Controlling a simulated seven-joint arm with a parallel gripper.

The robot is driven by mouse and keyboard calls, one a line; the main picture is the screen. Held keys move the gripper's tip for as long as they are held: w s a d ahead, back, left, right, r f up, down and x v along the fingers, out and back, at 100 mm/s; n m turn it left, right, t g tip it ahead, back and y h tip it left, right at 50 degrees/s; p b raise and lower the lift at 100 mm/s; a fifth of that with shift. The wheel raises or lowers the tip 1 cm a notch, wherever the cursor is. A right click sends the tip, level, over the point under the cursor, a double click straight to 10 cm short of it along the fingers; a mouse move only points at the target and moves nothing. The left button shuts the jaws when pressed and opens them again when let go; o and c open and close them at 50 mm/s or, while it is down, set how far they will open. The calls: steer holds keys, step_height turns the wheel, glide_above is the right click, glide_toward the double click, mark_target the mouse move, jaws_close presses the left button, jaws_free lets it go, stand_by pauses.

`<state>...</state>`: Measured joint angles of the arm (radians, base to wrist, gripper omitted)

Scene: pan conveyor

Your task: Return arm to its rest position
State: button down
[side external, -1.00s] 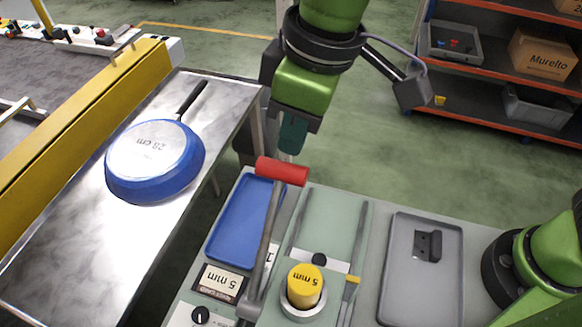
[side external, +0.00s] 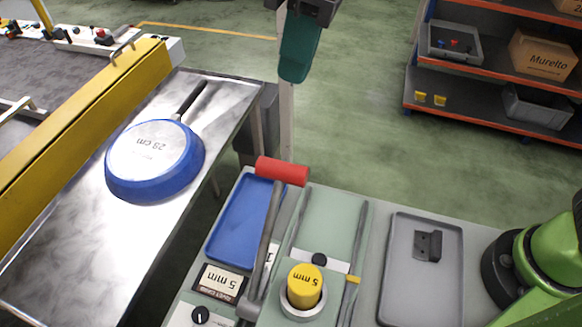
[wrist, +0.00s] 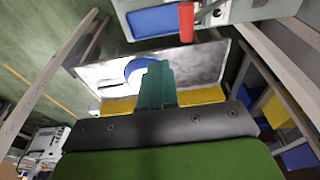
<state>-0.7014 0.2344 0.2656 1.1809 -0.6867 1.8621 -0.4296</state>
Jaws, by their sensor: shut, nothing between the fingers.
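My gripper (side external: 299,50) shows at the top of the side external view, with teal fingers together and nothing between them. It hangs in free air above the gap behind the workbench, up and right of the steel table. In the wrist view my gripper (wrist: 158,65) points toward the steel table, and its fingers cover part of the blue pan.
A blue pan (side external: 150,165) marked 28 cm lies upside down on the steel table (side external: 60,255). The workbench holds a red-handled lever (side external: 282,171), a blue tray (side external: 240,225), a yellow 5 mm cylinder (side external: 304,285) and a grey tray (side external: 395,295). Shelves (side external: 490,85) stand at right.

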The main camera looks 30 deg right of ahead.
steer(key=shift+r, duration=0.25)
steer(key=shift+w, duration=0.1)
steer(key=s+d+f+m+t, duration=0.1)
steer(key=d+f+m, duration=0.3)
steer(key=d, duration=0.6)
steer(key=s+d+f+m+t, duration=0.1)
steer(key=d+f+m, duration=0.3)
steer(key=d, duration=0.6)
steer(key=s+d+f+m+t, duration=0.2)
steer(key=d+f+m+t, duration=0.1)
steer(key=d, duration=0.8)
steer(key=shift+f+m+t, duration=0.3)
steer(key=shift+f+m, duration=0.35)
steer(key=shift+m, duration=0.35)
